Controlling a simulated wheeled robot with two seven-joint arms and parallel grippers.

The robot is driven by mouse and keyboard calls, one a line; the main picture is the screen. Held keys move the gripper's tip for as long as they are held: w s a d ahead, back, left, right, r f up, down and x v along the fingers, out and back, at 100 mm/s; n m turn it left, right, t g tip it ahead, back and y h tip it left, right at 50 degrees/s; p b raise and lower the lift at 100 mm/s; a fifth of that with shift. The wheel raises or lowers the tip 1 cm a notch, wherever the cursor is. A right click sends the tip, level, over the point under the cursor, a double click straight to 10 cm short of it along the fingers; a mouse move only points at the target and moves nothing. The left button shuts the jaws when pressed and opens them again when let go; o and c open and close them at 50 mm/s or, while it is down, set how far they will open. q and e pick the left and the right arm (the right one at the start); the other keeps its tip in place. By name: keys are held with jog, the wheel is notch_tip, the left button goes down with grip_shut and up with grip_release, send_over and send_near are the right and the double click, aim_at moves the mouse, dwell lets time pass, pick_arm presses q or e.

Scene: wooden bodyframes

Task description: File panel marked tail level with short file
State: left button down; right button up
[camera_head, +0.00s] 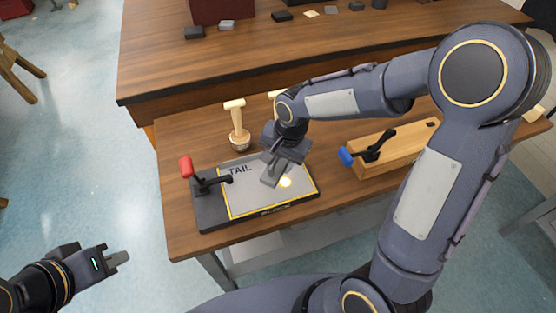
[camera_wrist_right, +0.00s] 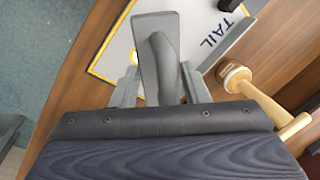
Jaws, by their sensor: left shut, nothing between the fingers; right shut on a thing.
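The grey panel marked TAIL (camera_head: 240,196) lies flat in a dark fixture (camera_head: 211,215), framed by a yellow line. It also shows in the right wrist view (camera_wrist_right: 192,22). My right gripper (camera_head: 277,162) is over the panel's right part, shut on a grey block-shaped tool with a raised grip, apparently the short file (camera_wrist_right: 150,35). The file (camera_head: 270,178) is at or just above the panel; contact is unclear. Its underside is hidden. My left gripper (camera_head: 118,258) is shut and empty, off the table at lower left.
A red-handled clamp (camera_head: 187,167) stands at the fixture's left. A wooden block (camera_head: 400,150) with a blue-handled clamp (camera_head: 346,156) lies to the right. A second bench (camera_head: 300,50) with small blocks stands behind.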

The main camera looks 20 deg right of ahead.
jog(key=s+a+r, duration=0.2)
jog(key=s, duration=0.6)
jog(key=shift+s+a, duration=0.3)
jog(key=shift+a, duration=0.1)
